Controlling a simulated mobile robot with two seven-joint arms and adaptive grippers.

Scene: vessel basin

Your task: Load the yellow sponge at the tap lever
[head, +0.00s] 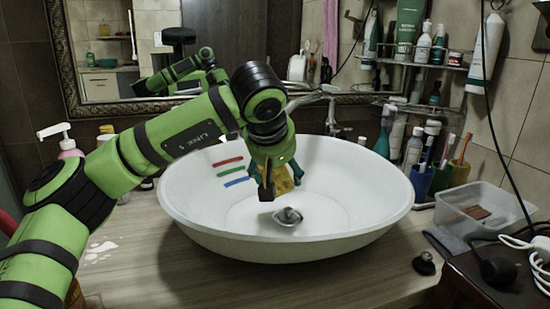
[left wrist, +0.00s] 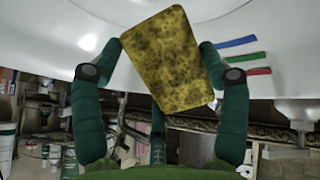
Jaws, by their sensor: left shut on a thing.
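The yellow sponge (head: 284,181) is speckled with dark marks. It is held in my left gripper (head: 276,178), inside the white basin above its floor. In the left wrist view the sponge (left wrist: 168,58) sits tilted between the two green fingers of my left gripper (left wrist: 162,50), which is shut on it. The tap (head: 331,112) stands behind the basin's back rim; its lever is small and partly lost against the mirror frame, so its exact shape is unclear. My right gripper is in neither view.
The white basin (head: 375,205) has red, green and blue strips (head: 231,170) on its inner wall and a metal drain (head: 288,216). Bottles and cups crowd the right (head: 420,180), beside a clear plastic tub (head: 480,208). A pink pump bottle (head: 68,147) stands left. The front counter is mostly clear.

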